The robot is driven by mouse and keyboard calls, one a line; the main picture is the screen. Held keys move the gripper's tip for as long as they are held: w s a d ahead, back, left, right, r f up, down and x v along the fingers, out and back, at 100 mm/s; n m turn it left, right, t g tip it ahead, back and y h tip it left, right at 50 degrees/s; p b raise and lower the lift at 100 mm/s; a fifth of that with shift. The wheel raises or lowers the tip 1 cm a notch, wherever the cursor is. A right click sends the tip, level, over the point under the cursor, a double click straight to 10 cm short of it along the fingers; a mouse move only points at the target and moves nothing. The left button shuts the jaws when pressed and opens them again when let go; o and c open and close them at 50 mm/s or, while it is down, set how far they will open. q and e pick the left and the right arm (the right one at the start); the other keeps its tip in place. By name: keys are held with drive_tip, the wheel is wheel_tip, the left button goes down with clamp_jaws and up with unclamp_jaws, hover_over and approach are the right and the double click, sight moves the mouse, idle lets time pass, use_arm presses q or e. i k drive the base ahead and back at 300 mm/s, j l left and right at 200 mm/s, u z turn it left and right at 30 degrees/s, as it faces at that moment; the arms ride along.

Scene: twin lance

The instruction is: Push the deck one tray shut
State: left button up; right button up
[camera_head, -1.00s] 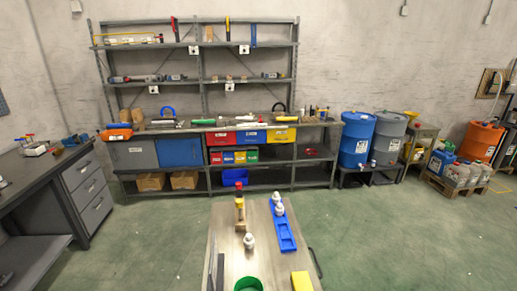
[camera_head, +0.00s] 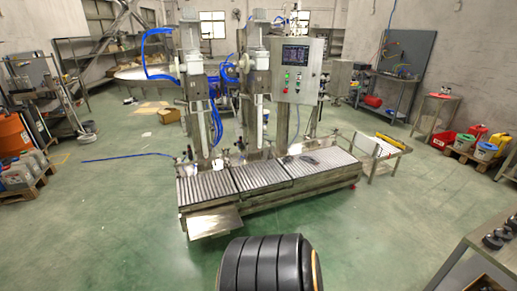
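The twin-lance filling machine (camera_head: 262,110) stands ahead, with grey roller decks (camera_head: 262,175) along its front at low height. A flat steel tray (camera_head: 213,222) sticks out from the front of the left-hand deck section, low down and apparently pulled out. No similar tray sticks out under the middle or right deck sections. Any deck label is too small to read, so I cannot tell its number. Neither of my grippers is in view.
A black ribbed rounded object (camera_head: 266,264) stands close at the bottom, between me and the machine. A control panel (camera_head: 296,70) is on the machine. A bench (camera_head: 490,245) is at the right. Green floor is open to the left and right of the machine.

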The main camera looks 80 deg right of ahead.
sight(215, 221)
drive_tip(key=z, duration=2.1)
drive_tip(key=i+l, duration=0.1)
drive_tip(key=i, duration=0.6)
drive_tip(key=i+l, duration=0.1)
drive_tip(key=i, duration=0.6)
drive_tip(key=u, duration=1.15)
